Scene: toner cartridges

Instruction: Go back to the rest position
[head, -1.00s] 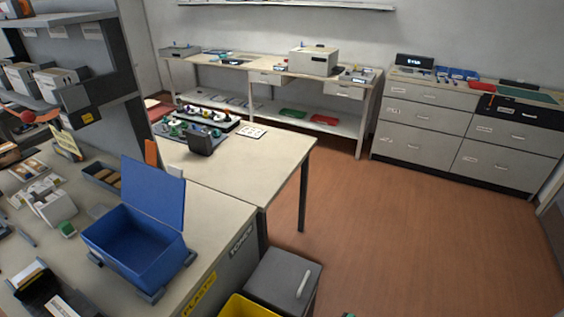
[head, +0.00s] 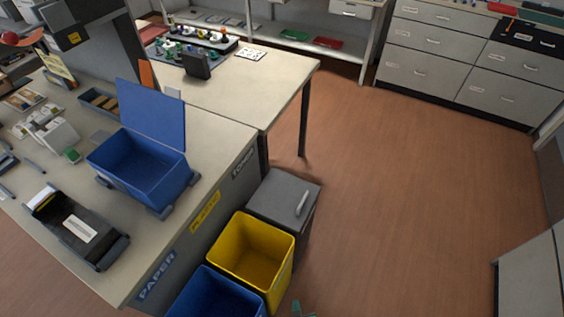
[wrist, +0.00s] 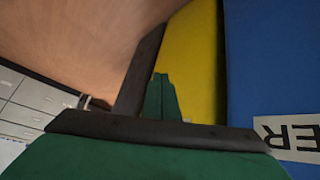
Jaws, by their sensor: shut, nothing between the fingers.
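My gripper (head: 299,309) shows only as small green tips at the bottom edge of the head view, near the yellow bin. In the wrist view its green fingers (wrist: 160,98) are together with nothing between them. They point along the sides of a yellow bin (wrist: 196,60) and a blue bin (wrist: 268,60). The rest of the arm is out of the head view.
The yellow bin (head: 249,276), the blue bin (head: 205,295) and a grey lidded bin (head: 280,196) stand beside the desk (head: 115,283). An open blue box (head: 112,171) and a black tray (head: 52,231) are on the desk. The brown floor (head: 410,190) is clear to the right.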

